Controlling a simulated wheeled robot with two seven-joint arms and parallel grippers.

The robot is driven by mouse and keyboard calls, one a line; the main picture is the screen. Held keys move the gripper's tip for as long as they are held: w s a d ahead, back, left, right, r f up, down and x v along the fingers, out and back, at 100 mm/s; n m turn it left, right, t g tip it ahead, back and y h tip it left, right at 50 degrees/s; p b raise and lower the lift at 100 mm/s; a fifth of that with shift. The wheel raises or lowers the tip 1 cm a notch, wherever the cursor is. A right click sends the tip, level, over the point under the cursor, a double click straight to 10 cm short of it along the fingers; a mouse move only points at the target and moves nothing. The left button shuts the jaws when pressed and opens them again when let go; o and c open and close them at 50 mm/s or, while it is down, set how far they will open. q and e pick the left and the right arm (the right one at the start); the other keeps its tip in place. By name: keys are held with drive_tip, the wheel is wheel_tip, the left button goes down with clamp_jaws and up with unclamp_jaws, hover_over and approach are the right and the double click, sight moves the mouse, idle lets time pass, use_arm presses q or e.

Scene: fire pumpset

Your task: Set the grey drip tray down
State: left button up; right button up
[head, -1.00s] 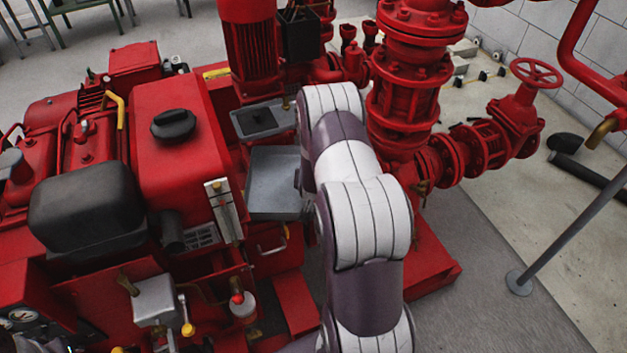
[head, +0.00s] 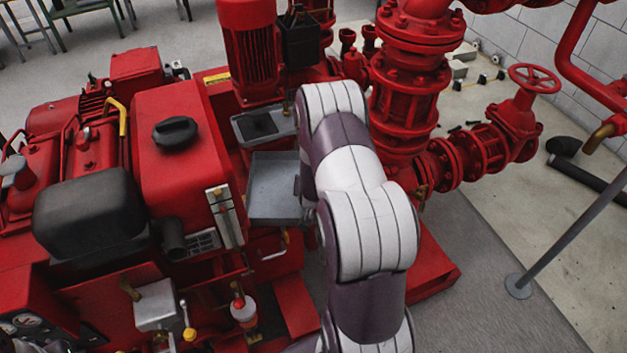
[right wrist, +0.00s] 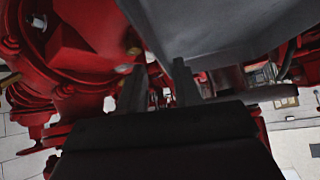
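The grey drip tray (head: 273,187) shows in the head view as a shallow, open rectangular tray beside the red tank. It looks roughly level, and my right arm covers its right edge. What bears it from below is hidden. In the right wrist view the grey underside or side of the tray (right wrist: 215,28) fills the upper right. My right gripper (right wrist: 158,80) has its two dark fingers apart, with red background showing between them. The right-hand fingertip is close to the tray's edge; I cannot tell whether it touches. My left gripper is in neither view.
A grey plate with a black square (head: 258,124) lies just behind the tray. The red tank (head: 185,150) with a black cap stands left, the red pipe column (head: 405,95) right.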

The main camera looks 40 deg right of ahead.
drive_tip(key=p+v, duration=0.2)
drive_tip(key=v, duration=0.6)
drive_tip(key=shift+s+r, duration=0.1)
idle(0.8)
